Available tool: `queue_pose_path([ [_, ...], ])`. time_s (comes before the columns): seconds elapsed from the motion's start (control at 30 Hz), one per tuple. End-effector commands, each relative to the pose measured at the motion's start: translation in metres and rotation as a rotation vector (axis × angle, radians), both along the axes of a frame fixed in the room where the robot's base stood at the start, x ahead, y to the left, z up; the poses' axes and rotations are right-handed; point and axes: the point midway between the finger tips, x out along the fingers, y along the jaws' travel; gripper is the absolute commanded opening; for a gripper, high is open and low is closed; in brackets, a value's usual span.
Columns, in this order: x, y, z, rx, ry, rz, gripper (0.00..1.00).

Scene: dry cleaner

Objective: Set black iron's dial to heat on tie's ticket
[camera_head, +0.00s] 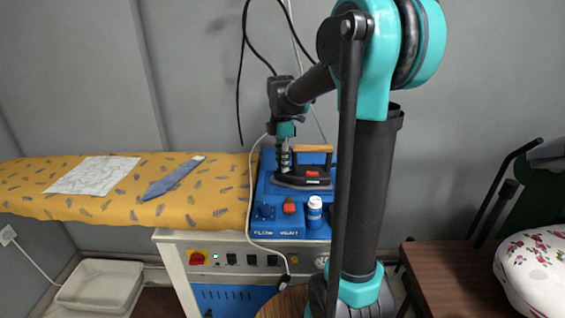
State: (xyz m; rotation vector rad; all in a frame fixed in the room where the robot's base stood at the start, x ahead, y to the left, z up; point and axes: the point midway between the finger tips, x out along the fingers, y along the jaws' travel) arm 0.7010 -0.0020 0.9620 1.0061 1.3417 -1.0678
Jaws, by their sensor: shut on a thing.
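The black iron (308,179) has a wooden handle (313,148) and an orange-red mark on its body. It stands on the blue top of the ironing station. My gripper (284,168) points down at the iron's left end, with its fingers shut close against it. The dial is hidden behind the fingers, so its setting cannot be read. The blue tie (173,178) lies slantwise on the yellow patterned ironing board. A small pale patch at its upper right end may be the ticket; no writing is legible.
The blue station top (272,227) holds a red-topped item (289,207) and a white-capped bottle (314,206) in front of the iron. A white patterned cloth (93,175) lies on the yellow board (225,200). A pale cord runs down left of the iron.

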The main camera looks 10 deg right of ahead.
Motion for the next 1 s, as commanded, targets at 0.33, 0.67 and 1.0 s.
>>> queue_pose_path([
  [0.33, 0.0013, -0.0005, 0.0002, 0.0, 0.0, -0.314, 0.0],
  [0.67, 0.002, -0.0013, 0.0003, 0.001, -0.001, -0.628, 0.0],
  [1.0, 0.0025, -0.0022, 0.0004, 0.0, -0.001, -0.899, 0.0],
])
